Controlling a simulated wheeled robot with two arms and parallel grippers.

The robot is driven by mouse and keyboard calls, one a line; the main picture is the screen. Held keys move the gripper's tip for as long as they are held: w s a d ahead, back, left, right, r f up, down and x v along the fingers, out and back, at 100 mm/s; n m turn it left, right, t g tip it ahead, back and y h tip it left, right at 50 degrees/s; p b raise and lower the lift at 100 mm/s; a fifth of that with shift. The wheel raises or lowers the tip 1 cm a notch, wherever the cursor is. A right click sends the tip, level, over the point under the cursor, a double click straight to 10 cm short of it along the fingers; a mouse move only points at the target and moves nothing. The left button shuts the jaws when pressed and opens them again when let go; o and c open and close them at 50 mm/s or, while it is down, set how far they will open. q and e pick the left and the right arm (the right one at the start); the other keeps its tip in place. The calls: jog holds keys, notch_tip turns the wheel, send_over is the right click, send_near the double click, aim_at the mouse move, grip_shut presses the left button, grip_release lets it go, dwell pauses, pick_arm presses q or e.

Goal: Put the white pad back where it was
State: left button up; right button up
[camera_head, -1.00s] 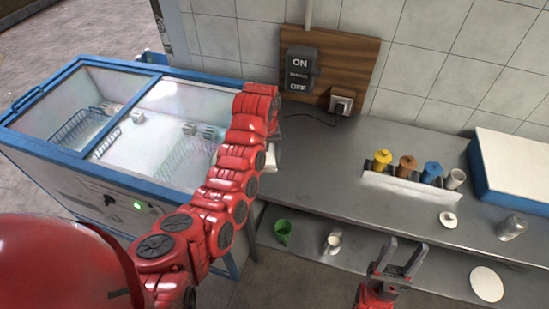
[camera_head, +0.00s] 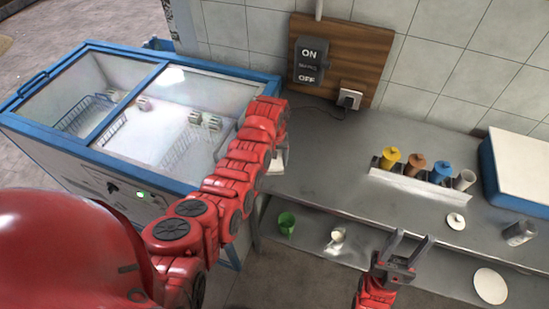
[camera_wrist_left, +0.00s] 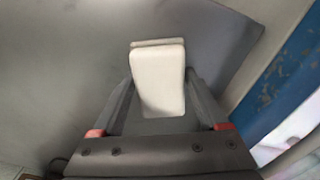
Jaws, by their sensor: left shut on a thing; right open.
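The white pad (camera_wrist_left: 158,75) sits between the fingers of my left gripper (camera_wrist_left: 160,100) in the left wrist view, over a grey metal surface. In the head view only a pale bit of the pad (camera_head: 277,161) shows behind my red left arm. That arm hides most of the left gripper, at the counter's left end beside the freezer. The left gripper is shut on the pad. I cannot tell whether the pad touches the counter. My right gripper (camera_head: 411,246) is open and empty, in front of the counter's edge.
The blue-edged freezer (camera_head: 152,68) stands at left. On the counter (camera_head: 330,160) are a rack with several coloured-lid containers (camera_head: 420,190), a metal cup (camera_head: 519,233) and a blue-white box (camera_head: 522,165). A green cup (camera_head: 286,223) stands on the lower shelf. The middle counter is clear.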

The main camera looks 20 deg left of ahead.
pick_arm(q)
jog(key=shift+f, duration=0.35)
jog(key=o, duration=1.5)
jog(key=shift+r, duration=0.25)
